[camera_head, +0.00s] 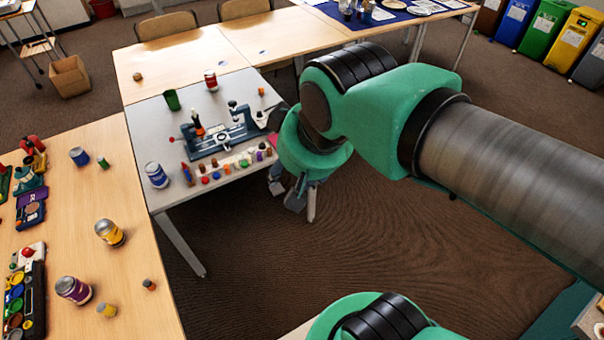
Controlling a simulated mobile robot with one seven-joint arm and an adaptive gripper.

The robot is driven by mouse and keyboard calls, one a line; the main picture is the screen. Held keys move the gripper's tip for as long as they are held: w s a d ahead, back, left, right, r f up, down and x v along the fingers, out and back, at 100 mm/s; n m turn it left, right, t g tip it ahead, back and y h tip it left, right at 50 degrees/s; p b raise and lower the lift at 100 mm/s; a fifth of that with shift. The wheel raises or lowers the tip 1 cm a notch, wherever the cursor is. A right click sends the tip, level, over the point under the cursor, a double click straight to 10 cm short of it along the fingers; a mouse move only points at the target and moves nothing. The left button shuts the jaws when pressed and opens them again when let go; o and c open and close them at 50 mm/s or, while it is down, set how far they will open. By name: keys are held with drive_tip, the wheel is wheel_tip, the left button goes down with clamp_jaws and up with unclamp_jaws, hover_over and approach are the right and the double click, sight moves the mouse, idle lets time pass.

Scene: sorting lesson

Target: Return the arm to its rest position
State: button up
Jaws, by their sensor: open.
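My gripper (297,201) hangs at the end of my green and grey arm, pointing down over the carpet, just right of the grey table's right edge. Its fingers are apart and nothing shows between them. My wrist hides part of the gripper and the right end of the grey table (175,218). My arm reaches in from the right side of the picture.
The grey table holds a blue device (222,139), a blue can (156,175), a green cup (171,100), a red can (211,80) and a row of small coloured pieces. A wooden table (150,240) with cans stands left. Open carpet (290,270) lies below my gripper.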

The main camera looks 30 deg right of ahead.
drive_tip(key=shift+s+d+f, duration=0.1)
drive_tip(key=shift+s+d, duration=0.15)
drive_tip(key=shift+s, duration=0.25)
drive_tip(key=shift+s+d+f, duration=0.1)
drive_tip(key=shift+s+d, duration=0.15)
drive_tip(key=shift+s, duration=0.2)
